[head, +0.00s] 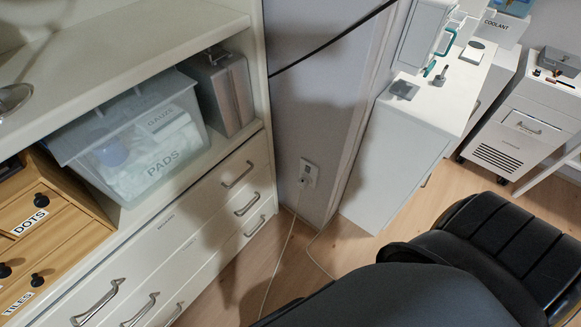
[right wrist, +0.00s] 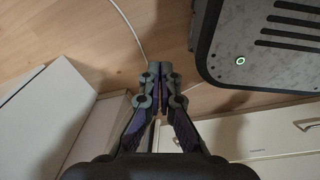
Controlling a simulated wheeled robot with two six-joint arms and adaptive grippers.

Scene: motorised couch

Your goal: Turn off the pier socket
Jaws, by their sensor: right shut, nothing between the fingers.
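The pier socket (head: 308,172) is a small white plate low on the grey wall section between the drawer unit and the white cabinet, in the head view. A small dark detail shows on its face, and a pale cord runs down beside it to the floor. Its switch position is too small to tell. My right gripper (right wrist: 160,72) is shut and empty in the right wrist view, with wooden floor behind its fingertips. I cannot make out the socket in that view. Neither gripper shows in the head view.
A drawer unit (head: 190,250) with metal handles stands left of the socket; a white cabinet (head: 392,160) stands right. A black padded couch (head: 480,255) fills the lower right. Pale cables cross the floor. A grey slotted housing (right wrist: 265,50) with a green-lit button is beside my right gripper.

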